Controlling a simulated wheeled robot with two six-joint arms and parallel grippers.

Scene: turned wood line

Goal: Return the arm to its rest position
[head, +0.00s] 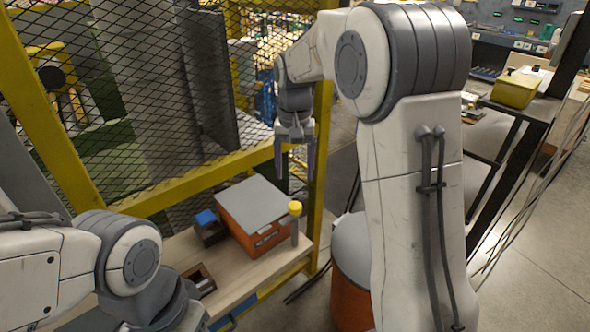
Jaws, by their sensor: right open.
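My right arm rises on the right side of the head view and bends over to the left. Its gripper (296,170) hangs from the wrist with the fingers pointing down. The fingers are apart with nothing between them. In the picture it is above the yellow-topped post (295,208) and the orange box with a grey lid (256,212); its exact height over them is unclear. My left arm shows at the lower left; its gripper is out of view.
A wooden bench (275,264) holds the orange box, a dark holder with a blue block (206,217) and a small dark tray (199,280). A yellow-framed mesh fence (160,190) stands behind. An orange bin (350,299) is beside the bench. A shelf with a yellow box (514,89) is right.

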